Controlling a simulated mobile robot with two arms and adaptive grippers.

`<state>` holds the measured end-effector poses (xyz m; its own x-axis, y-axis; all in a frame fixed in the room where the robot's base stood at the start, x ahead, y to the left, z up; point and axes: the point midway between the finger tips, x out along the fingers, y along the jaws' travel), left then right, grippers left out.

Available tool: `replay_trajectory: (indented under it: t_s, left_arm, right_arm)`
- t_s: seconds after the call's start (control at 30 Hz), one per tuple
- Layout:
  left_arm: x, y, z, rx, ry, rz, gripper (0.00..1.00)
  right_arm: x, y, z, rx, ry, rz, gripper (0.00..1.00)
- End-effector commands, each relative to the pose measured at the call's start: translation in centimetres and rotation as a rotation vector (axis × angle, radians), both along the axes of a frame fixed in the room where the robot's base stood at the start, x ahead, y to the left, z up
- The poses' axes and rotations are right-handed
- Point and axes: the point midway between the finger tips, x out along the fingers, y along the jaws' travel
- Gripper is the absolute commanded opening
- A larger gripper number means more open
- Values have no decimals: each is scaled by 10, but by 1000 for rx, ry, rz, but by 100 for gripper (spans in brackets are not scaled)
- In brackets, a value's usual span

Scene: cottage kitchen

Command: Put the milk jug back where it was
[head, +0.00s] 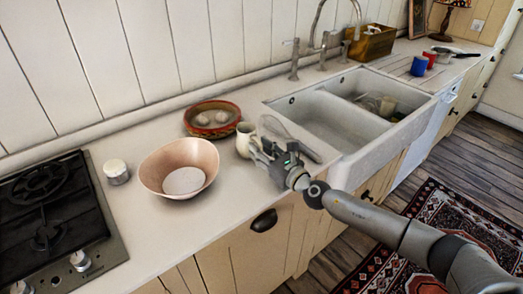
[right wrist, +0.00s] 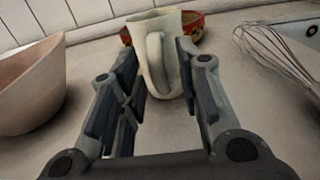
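The cream milk jug (head: 243,140) stands upright on the worktop, between the pink bowl and the sink. In the right wrist view the jug (right wrist: 150,36) has its handle turned towards my right gripper (right wrist: 158,65). The gripper is open, with a finger on each side of the handle; I cannot tell whether either finger touches the jug. In the head view my right gripper (head: 260,152) is low over the worktop at the jug's right side and hides part of it. My left gripper is not in view.
The pink bowl (head: 165,165) is left of the jug, and a red patterned bowl (head: 212,106) is behind it. A whisk (right wrist: 275,52) lies to its right, near the sink (head: 335,120). A white pot (head: 116,172) stands by the hob (head: 62,250). The front worktop is clear.

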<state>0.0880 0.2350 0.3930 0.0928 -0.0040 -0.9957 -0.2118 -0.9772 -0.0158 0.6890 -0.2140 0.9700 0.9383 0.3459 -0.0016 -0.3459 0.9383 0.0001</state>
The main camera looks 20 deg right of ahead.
Motion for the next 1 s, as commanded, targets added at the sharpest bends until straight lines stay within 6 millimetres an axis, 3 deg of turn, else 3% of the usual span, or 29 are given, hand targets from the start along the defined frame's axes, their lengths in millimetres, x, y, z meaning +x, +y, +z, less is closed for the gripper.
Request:
replay_trajectory:
  t_s: [0.37,0.8,1.0]
  left_arm:
    - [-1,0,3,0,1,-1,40]
    - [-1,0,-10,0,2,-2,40]
    - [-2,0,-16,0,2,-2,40]
  right_arm:
    - [-6,-2,2,0,1,0,32]
    - [-85,-31,-1,-3,2,1,32]
    - [-106,-40,1,-2,0,-1,32]
